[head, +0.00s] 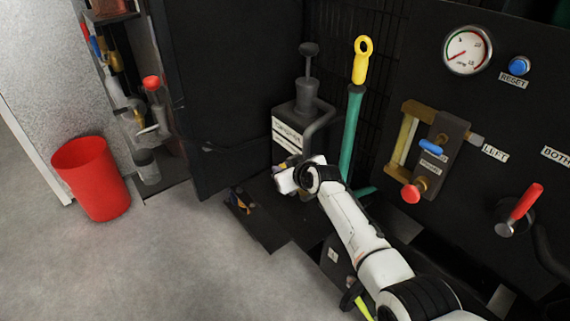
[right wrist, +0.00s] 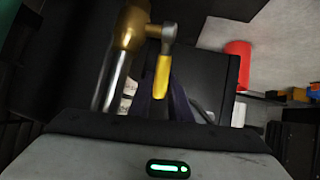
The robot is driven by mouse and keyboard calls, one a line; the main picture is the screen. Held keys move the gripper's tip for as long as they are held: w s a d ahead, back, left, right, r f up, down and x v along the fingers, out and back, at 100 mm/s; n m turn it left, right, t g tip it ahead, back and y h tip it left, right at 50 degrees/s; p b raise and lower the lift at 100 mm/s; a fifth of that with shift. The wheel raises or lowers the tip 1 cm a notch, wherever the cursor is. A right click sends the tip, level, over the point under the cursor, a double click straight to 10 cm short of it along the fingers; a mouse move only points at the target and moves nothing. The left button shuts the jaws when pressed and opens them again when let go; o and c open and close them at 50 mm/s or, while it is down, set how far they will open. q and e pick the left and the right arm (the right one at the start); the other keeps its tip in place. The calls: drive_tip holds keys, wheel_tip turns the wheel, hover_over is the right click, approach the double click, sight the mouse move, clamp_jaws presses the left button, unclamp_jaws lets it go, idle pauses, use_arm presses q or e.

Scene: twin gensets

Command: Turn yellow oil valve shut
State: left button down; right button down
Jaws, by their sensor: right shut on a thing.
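The yellow oil valve lever (right wrist: 162,76) shows in the right wrist view, hanging from a brass valve body (right wrist: 131,27) with a silver pipe below it. My right gripper (right wrist: 163,104) has its dark fingers on either side of the lever's lower end and is shut on it. In the head view my right gripper (head: 283,181) is at the foot of the grey pump unit (head: 296,124); the valve is mostly hidden there by my wrist. My left gripper is not in view.
A green lever with a yellow ring handle (head: 360,62) stands close to the right of my wrist. A panel with a gauge (head: 467,50), a blue reset button (head: 519,66) and a red lever (head: 525,202) is at right. A red bin (head: 92,180) stands left on open floor.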

drive_tip(key=shift+f, duration=0.25)
drive_tip(key=c, duration=1.9)
unclamp_jaws()
drive_tip(key=shift+r, duration=0.15)
drive_tip(key=shift+s+d+r+p, duration=0.1)
drive_tip(key=shift+s+r+p, duration=0.25)
drive_tip(key=shift+p, duration=0.25)
drive_tip(key=p+v, duration=0.4)
drive_tip(key=v, duration=0.5)
drive_tip(key=shift+s, duration=0.1)
